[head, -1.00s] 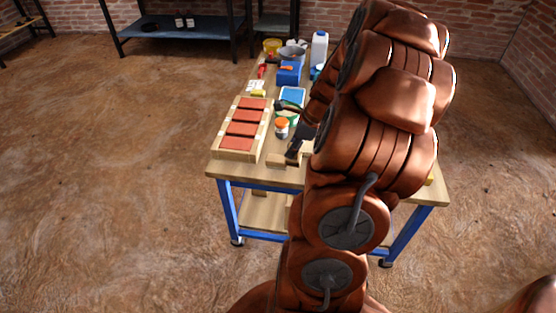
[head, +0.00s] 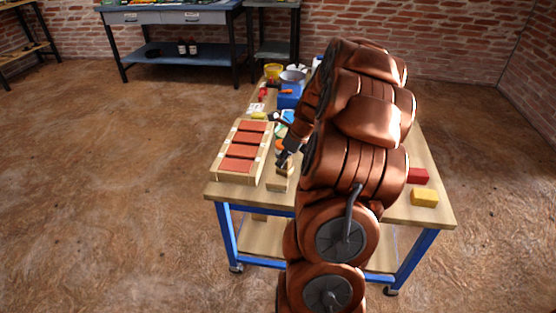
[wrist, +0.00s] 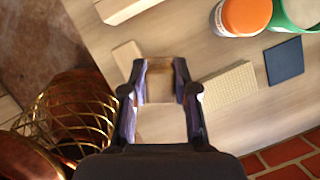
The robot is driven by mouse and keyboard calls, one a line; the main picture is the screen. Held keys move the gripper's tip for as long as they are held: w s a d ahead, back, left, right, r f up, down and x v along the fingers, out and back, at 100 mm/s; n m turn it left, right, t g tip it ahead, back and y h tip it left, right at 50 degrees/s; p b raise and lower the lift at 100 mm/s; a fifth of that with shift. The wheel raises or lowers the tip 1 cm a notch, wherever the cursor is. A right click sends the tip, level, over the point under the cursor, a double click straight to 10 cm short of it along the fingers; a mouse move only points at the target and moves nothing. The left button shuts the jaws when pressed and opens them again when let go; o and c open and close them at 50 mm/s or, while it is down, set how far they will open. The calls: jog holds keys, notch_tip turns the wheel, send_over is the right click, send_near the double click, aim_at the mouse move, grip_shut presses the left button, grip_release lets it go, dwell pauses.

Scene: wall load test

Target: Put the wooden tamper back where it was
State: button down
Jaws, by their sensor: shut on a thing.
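The wooden tamper (wrist: 160,82) is between the fingers of my gripper (wrist: 162,72) in the wrist view. Only a pale wooden block part of it shows, and the fingers hide its sides. In the head view my gripper (head: 283,160) is low over the near left part of the worktable (head: 234,192), with the tamper (head: 286,171) under its fingertips. Whether the tamper touches the tabletop I cannot tell. A small wooden block (head: 277,185) lies just in front of it, and a pale block (wrist: 127,56) shows beside the fingers in the wrist view.
A wooden frame with red bricks (head: 241,150) lies left of my gripper. An orange-lidded jar (wrist: 245,14), a ribbed cream block (wrist: 230,85) and a dark blue square (wrist: 284,60) are close by. Red (head: 418,176) and yellow (head: 424,198) blocks lie at the right.

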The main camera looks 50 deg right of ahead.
jog(key=shift+w+d+f, duration=0.1)
jog(key=shift+w+d, duration=0.2)
jog(key=shift+w, duration=0.4)
jog(key=shift+w+d+f, duration=0.1)
jog(key=shift+w+d, duration=0.2)
jog(key=shift+w, duration=0.45)
jog(key=shift+w+d+f, duration=0.1)
jog(key=shift+w+d, duration=0.2)
jog(key=shift+w, duration=0.4)
jog(key=shift+f+b, duration=0.35)
jog(key=shift+f, duration=1.35)
jog(key=c, duration=0.9)
grip_release()
jog(key=shift+f, duration=0.15)
